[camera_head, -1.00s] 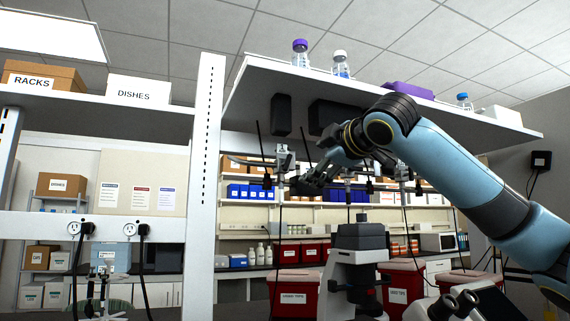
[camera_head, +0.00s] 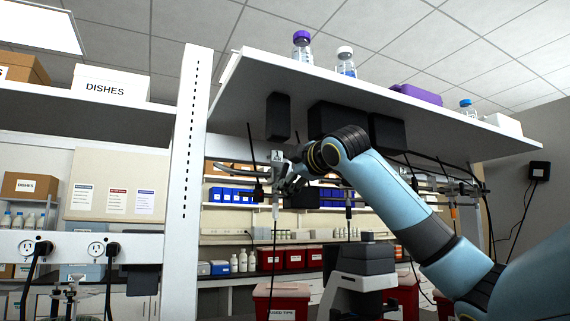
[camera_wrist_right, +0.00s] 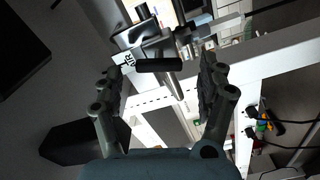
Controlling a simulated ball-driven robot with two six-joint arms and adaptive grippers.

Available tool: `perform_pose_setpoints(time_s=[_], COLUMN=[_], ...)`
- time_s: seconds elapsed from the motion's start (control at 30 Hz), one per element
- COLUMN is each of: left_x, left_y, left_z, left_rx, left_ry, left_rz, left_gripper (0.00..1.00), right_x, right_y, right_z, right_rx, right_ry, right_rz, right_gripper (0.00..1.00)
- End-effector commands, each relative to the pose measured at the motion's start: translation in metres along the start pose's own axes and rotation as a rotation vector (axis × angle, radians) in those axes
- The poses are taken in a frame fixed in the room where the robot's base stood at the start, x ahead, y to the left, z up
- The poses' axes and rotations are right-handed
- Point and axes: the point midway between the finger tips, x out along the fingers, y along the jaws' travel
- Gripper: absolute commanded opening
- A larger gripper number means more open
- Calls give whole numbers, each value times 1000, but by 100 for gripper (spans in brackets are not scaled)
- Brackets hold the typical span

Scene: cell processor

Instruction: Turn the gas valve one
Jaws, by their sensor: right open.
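A metal gas valve (camera_head: 278,158) with a small white label hangs under the shelf, next to the white upright post. In the right wrist view its black bar handle (camera_wrist_right: 158,65) lies crosswise between my fingers, with the label (camera_wrist_right: 128,62) to its left. I cannot read which number is on the label. My right gripper (camera_wrist_right: 160,70) is open around the handle, with a gap on each side and nothing held. In the head view my right gripper (camera_head: 290,184) is at the valve and partly hides it. My left gripper is not in view.
The overhead shelf (camera_head: 400,108) carries bottles and a purple box, with black boxes (camera_head: 278,117) beneath it. The white post (camera_head: 187,170) stands close left of the valve. More fittings (camera_head: 349,192) hang along the rail to the right. A microscope (camera_head: 360,275) stands below.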

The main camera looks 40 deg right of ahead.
Motion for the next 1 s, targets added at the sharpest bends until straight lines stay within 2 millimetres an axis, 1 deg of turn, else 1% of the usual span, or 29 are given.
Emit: perform_pose_setpoints(time_s=[0.03, 0.1, 0.23, 0.33, 0.5, 0.7, 0.93, 1.0], left_x=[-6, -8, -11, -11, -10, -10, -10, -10], left_y=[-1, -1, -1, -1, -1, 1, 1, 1], left_z=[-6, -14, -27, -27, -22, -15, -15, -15], left_rx=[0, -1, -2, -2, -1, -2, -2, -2], left_ry=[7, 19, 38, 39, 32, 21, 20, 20], left_rz=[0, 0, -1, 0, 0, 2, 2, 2], left_gripper=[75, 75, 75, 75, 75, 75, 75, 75], right_x=[8, 16, 24, 25, 25, 25, 25, 25], right_y=[2, 2, 1, 0, 0, 0, 0, 0], right_z=[-1, -1, 0, 0, 0, 0, 0, 0], right_rx=[5, 3, 0, -1, -1, -1, 0, 0], right_ry=[0, 1, 0, 1, 0, 0, 0, 0], right_rz=[-2, 0, 1, 1, 1, 1, 0, 0], right_gripper=[75, 75, 75, 75, 75, 49, 19, 18])
